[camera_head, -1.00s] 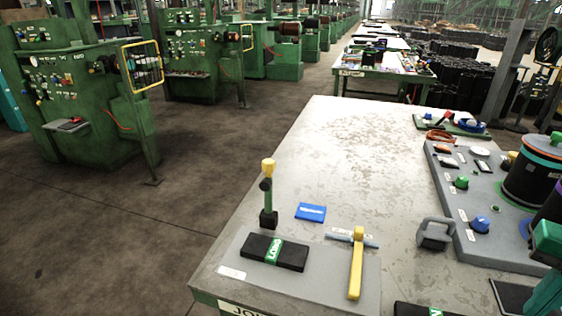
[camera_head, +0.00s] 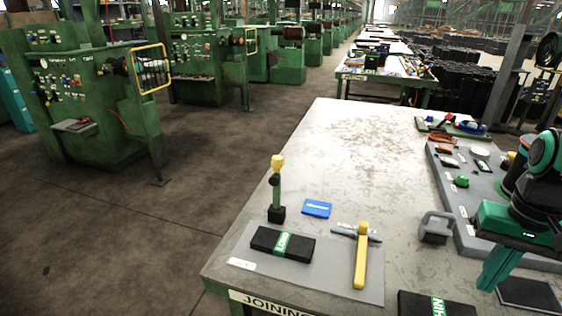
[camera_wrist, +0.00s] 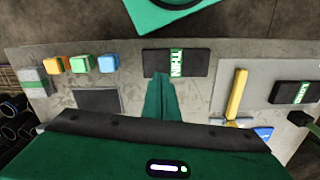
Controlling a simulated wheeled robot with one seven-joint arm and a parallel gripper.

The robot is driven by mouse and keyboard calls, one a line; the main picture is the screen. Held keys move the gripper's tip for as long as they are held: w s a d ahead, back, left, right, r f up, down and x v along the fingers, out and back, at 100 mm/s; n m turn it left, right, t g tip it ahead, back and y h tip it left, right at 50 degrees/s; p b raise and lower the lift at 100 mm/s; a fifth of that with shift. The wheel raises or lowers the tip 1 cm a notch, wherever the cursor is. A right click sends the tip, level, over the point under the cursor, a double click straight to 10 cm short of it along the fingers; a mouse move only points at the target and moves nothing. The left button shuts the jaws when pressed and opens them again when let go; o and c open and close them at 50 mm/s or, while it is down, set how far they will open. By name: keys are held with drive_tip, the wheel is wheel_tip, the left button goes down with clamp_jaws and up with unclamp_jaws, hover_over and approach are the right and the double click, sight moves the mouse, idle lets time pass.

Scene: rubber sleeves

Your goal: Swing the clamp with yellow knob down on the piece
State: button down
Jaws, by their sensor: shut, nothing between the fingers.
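The clamp with the yellow knob (camera_head: 277,161) stands upright in the head view, its green arm rising from a black foot on the grey plate (camera_head: 330,278). The piece is a black block with a green label (camera_head: 266,239), lying flat in front of the clamp foot. The piece also shows at the right of the wrist view (camera_wrist: 283,95). My gripper (camera_head: 490,280) is shut and empty at the right of the head view, well apart from the clamp. In the wrist view my gripper (camera_wrist: 161,80) points at another black labelled block (camera_wrist: 155,62), which its tip partly overlaps.
A yellow bar (camera_head: 360,270) lies on the plate right of the piece. A blue card (camera_head: 317,208) lies behind. A grey handle-shaped object (camera_head: 435,228) and a grey panel (camera_head: 470,215) with knobs stand right. The table's middle is clear.

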drive_tip(key=w+a+f+n+t+y, duration=0.2)
drive_tip(key=w+a+f+n+y, duration=0.15)
drive_tip(key=w+a, duration=1.05)
drive_tip(key=w+a+f+n+t+y, duration=0.2)
drive_tip(key=w+a+y, duration=0.2)
drive_tip(key=w+a, duration=0.9)
drive_tip(key=w+d+r+m+t+y, duration=0.3)
drive_tip(key=w+r+y, duration=0.5)
drive_tip(key=w, duration=0.3)
drive_tip(key=shift+w+r+m+t, duration=0.4)
drive_tip(key=shift+m+t, duration=0.3)
drive_tip(key=shift+m, duration=0.55)
